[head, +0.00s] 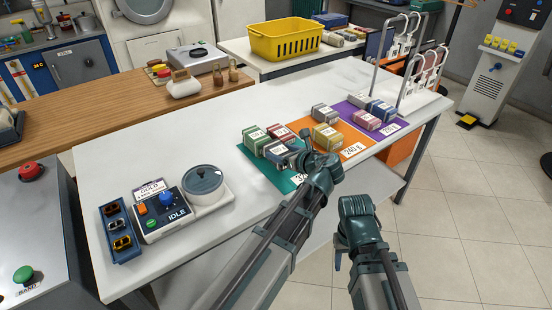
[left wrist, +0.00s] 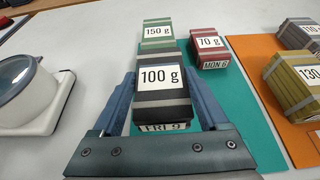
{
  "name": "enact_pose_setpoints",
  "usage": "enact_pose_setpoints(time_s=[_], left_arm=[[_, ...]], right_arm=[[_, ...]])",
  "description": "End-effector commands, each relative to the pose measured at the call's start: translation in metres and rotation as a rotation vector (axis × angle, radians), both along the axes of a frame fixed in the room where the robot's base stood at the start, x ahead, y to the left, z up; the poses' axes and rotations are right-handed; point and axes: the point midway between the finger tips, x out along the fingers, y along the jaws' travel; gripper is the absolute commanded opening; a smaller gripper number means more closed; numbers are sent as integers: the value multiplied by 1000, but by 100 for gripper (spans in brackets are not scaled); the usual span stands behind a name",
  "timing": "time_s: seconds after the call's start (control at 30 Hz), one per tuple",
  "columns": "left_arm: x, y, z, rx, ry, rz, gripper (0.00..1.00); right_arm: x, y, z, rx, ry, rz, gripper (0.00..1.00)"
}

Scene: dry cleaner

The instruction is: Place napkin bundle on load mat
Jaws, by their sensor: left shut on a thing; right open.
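My left gripper (head: 299,158) is shut on the dark grey-banded 100 g bundle (head: 277,153). In the left wrist view the bundle (left wrist: 163,92) sits between both fingers, over the teal mat (left wrist: 236,133). I cannot tell whether it touches the mat. The green 150 g bundle (left wrist: 157,33) stands just behind it, and the red 70 g bundle (left wrist: 207,48) is to the right on the same mat. The yellow 130 g bundle (head: 326,136) and a grey bundle (head: 322,113) are on the orange mat (head: 357,137). My right gripper (head: 340,258) is open and empty beyond the table's front edge.
A purple mat (head: 398,128) holds several bundles near a metal rack (head: 403,60). A scale with a round pan (head: 204,182) and a control box (head: 166,212) stand to the left. White tabletop (head: 140,150) is clear behind them. A yellow basket (head: 285,40) stands farther back.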

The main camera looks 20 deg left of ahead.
Motion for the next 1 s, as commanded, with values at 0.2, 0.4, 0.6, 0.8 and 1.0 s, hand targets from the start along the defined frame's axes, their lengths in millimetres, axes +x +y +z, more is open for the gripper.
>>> enact_pose_setpoints(time_s=[0.2,0.4,0.6,0.8,1.0], left_arm=[[0,-2,-32,0,0,-2,18],[0,-3,-36,1,0,-2,18],[0,-3,-36,0,0,-2,18],[0,-3,-38,0,0,-2,93],[0,-3,-38,0,0,-2,100]], right_arm=[[0,0,-33,0,0,0,50],[0,0,-36,0,0,0,50],[0,0,-36,0,0,0,50],[0,0,-38,0,0,0,50],[0,0,-38,0,0,0,50]])
